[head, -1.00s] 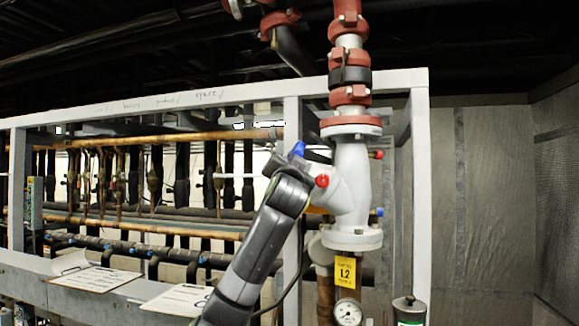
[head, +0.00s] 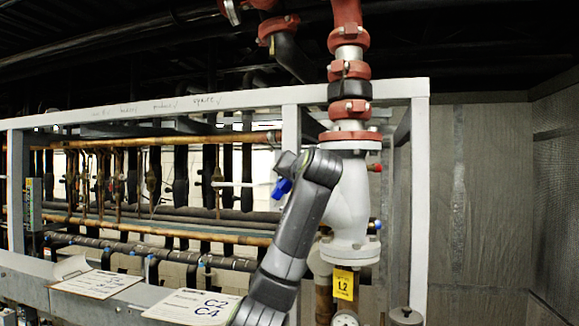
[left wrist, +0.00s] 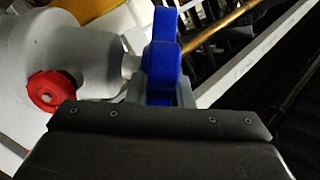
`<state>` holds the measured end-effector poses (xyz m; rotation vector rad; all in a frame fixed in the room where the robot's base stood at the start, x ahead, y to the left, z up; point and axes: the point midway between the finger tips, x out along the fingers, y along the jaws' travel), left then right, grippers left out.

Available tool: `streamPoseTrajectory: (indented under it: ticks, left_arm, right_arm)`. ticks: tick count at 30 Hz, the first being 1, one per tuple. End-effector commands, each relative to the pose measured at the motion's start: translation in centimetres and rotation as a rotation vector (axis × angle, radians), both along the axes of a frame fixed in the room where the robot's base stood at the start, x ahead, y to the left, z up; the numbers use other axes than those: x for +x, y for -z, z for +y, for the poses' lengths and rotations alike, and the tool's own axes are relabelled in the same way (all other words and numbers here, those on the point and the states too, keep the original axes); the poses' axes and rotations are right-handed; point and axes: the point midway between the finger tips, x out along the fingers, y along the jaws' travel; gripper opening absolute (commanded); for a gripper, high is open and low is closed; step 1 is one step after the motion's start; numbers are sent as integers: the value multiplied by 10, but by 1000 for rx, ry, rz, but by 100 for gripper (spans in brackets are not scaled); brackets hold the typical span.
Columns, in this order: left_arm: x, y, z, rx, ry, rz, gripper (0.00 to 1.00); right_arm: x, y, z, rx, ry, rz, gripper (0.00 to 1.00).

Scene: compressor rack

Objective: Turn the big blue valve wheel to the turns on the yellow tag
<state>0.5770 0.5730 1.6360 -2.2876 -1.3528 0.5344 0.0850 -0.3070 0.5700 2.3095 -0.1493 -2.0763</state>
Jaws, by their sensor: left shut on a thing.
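The big blue valve wheel (head: 282,188) shows left of the grey-white valve body (head: 347,205) in the head view, partly covered by my left arm. In the left wrist view the blue wheel (left wrist: 163,55) stands edge-on, straight ahead, on a pale stem from the valve body. My left gripper (left wrist: 160,92) is shut on its near end. In the head view the fingertips are hidden behind the wrist. The yellow tag (head: 343,284) hangs below the valve's lower flange and appears to read "1.2". My right gripper is not in view.
A red cap (left wrist: 50,90) sits on the valve body beside the wheel. A grey rack post (head: 291,130) stands close behind my arm. A gauge (head: 345,319) is under the tag. Clipboards (head: 97,283) lie on the rack ledge at left.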

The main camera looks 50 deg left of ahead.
Motion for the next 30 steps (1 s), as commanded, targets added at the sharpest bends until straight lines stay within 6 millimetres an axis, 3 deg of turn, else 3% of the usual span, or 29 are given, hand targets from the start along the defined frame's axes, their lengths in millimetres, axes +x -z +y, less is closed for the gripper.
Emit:
streamPoseTrajectory:
  ticks: [3, 12, 30]
  left_arm:
    - [3, -10, -1, -84, -57, 51, 0]
    - [7, -12, 0, -279, -206, 170, 0]
    - [11, -12, 3, -480, -357, 289, 0]
  right_arm:
    - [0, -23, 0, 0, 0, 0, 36]
    - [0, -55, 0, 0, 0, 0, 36]
    - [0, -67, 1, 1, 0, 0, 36]
